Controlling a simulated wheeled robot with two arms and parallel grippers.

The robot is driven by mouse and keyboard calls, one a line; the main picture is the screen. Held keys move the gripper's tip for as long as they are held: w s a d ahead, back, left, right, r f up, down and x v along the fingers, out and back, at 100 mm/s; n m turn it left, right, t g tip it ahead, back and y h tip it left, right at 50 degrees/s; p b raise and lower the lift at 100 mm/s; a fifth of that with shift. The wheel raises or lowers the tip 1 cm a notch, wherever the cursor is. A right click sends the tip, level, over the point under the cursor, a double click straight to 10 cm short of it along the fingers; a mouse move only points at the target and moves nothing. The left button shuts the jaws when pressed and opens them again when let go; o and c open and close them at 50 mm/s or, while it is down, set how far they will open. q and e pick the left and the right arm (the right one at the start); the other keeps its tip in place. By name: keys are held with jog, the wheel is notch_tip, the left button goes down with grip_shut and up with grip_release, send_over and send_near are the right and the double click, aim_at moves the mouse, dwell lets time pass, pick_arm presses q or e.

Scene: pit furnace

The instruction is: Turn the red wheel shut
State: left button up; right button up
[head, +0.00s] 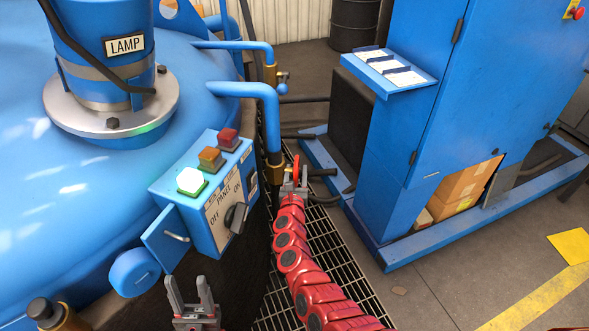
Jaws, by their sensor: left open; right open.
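The red wheel (296,164) shows as a small, thin red shape beside the brass fitting on the blue pipe, at the middle of the head view. My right gripper (294,177) is at the end of the red arm, right at the wheel, with its fingers pointing away from me. It is open, with the wheel's red showing between or just beyond the fingertips. I cannot tell whether they touch. Much of the wheel is hidden or too small to make out. My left gripper (189,287) is open and empty at the bottom, below the control box.
The blue furnace vessel (60,190) fills the left. A control box (208,200) with lamps and a knob juts out beside my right arm. A blue cabinet (450,110) with a paper shelf (388,72) stands right. Metal grating (345,275) lies below; open floor is at lower right.

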grip_shut()
jog(key=shift+r, duration=0.1)
dwell(0.3)
jog(key=g+p, duration=0.1)
jog(key=p, duration=0.3)
jog(key=r+g+p, duration=0.1)
jog(key=g+p, duration=0.1)
jog(key=p, duration=0.1)
jog(key=shift+d+g+y+p, duration=0.1)
jog(key=shift+g+y+p, duration=0.2)
jog(key=shift+p, duration=0.1)
jog(key=shift+f+g+p, duration=0.15)
jog(key=shift+g+p, duration=0.75)
jog(key=shift+g, duration=0.1)
jog(key=shift+f+g+p, duration=0.2)
jog(key=shift+g+p, duration=0.2)
jog(key=shift+g, duration=0.2)
jog(key=shift+s, duration=0.1)
